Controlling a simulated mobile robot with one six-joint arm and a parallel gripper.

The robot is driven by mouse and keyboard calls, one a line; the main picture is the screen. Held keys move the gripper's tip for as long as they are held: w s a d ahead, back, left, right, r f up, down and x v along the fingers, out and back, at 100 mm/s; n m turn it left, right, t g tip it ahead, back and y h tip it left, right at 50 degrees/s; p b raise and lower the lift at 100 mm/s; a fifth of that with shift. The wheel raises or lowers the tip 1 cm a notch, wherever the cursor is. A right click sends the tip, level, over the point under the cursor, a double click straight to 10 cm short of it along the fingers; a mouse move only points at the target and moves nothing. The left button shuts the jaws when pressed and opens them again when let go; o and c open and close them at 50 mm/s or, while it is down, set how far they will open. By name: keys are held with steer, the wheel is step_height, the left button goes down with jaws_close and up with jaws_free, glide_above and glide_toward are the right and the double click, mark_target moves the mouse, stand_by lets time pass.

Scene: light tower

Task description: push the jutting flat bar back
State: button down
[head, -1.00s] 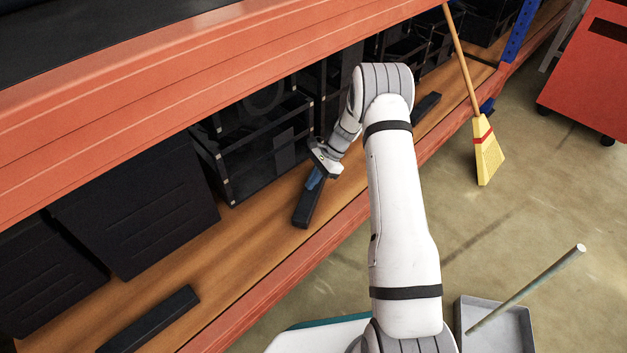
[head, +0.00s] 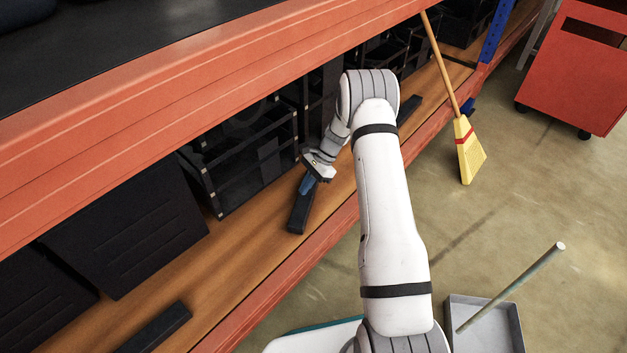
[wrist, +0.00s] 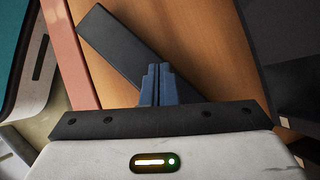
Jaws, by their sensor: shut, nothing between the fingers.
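A black flat bar (head: 299,215) lies on the wooden shelf board, its near end toward the orange front beam. It also shows in the wrist view (wrist: 120,48), slanting from upper left to lower right, its upper-left end close to the beam. My gripper (head: 305,187) is shut and empty, low at the bar's far part. In the wrist view its blue fingertips (wrist: 157,72) overlap the bar's long edge. I cannot tell whether they touch it. The bar's lower-right part is hidden behind my gripper.
The orange beam (head: 237,320) edges the shelf, and another beam runs above it. Black crates (head: 245,165) and dark bins (head: 130,220) stand behind. Other black bars lie front left (head: 158,328) and farther right (head: 408,108). A broom (head: 468,150) leans at the right.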

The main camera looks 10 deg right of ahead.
steer(key=w+d+p, duration=0.1)
steer(key=d, duration=0.2)
steer(key=w+d+p, duration=0.1)
steer(key=d, duration=0.2)
steer(key=w+d+p, duration=0.1)
steer(key=w+d, duration=0.1)
steer(key=d, duration=0.2)
steer(key=shift+d+r, duration=0.1)
steer(key=shift+w+d, duration=0.2)
steer(key=shift+d, duration=0.3)
steer(key=shift+s, duration=0.1)
